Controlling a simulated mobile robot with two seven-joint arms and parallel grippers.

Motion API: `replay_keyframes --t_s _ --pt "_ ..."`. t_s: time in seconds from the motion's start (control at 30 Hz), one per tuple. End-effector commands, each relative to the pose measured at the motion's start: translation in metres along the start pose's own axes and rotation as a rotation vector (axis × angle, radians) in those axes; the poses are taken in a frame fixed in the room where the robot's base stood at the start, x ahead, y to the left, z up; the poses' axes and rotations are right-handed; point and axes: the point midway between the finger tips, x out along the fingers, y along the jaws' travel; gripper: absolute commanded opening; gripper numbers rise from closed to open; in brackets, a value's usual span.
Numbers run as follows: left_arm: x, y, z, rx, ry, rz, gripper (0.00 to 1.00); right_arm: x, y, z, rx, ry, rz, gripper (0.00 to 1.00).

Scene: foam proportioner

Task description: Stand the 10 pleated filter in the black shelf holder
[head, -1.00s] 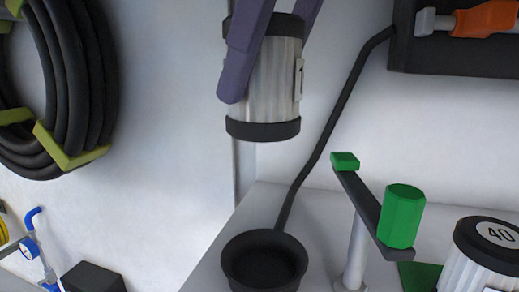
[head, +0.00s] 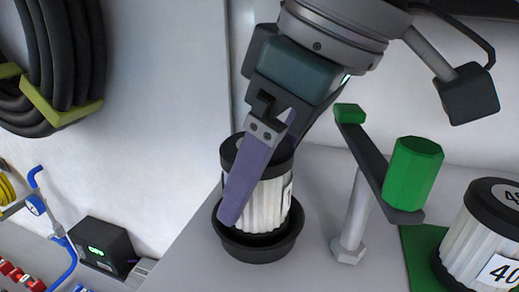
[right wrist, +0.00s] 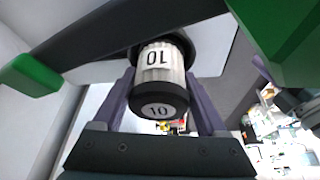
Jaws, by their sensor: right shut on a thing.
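The 10 pleated filter (head: 270,203) is white and pleated with black end caps. It stands about upright with its lower end in the mouth of the round black shelf holder (head: 258,250). Whether it rests on the holder's bottom is hidden. My right gripper (head: 243,196) is shut on the filter's sides, reaching down from above. In the right wrist view the filter (right wrist: 161,78) shows "10" on its cap and label between my purple fingers, with the black holder (right wrist: 188,45) behind it. My left gripper is not in view.
A green-handled lever (head: 377,160) on a metal post stands just right of the holder. A filter marked 40 (head: 480,240) stands on a green patch (head: 420,250) farther right. A coiled black hose (head: 60,60) hangs on the left wall.

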Motion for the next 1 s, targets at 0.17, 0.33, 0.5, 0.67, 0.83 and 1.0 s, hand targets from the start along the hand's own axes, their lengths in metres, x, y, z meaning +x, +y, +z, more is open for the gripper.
replay_keyframes --t_s 0.17,0.33,0.5,0.67,0.83,1.0 --pt "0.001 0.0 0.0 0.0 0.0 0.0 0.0 0.003 0.0 0.001 0.0 0.0 0.0 0.06" --pt "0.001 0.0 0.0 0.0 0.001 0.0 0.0 0.007 0.0 0.003 0.0 0.0 0.0 0.77" --pt "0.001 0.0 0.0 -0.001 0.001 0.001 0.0 0.007 0.0 0.003 0.0 0.0 0.0 0.96" --pt "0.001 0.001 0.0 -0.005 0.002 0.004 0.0 0.006 0.0 0.003 0.001 0.0 0.0 1.0" --pt "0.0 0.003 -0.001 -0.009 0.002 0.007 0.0 0.003 0.0 0.001 0.0 0.001 0.0 1.0" --pt "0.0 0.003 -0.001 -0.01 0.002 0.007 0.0 -0.021 0.001 -0.002 -0.001 0.004 0.002 1.0"
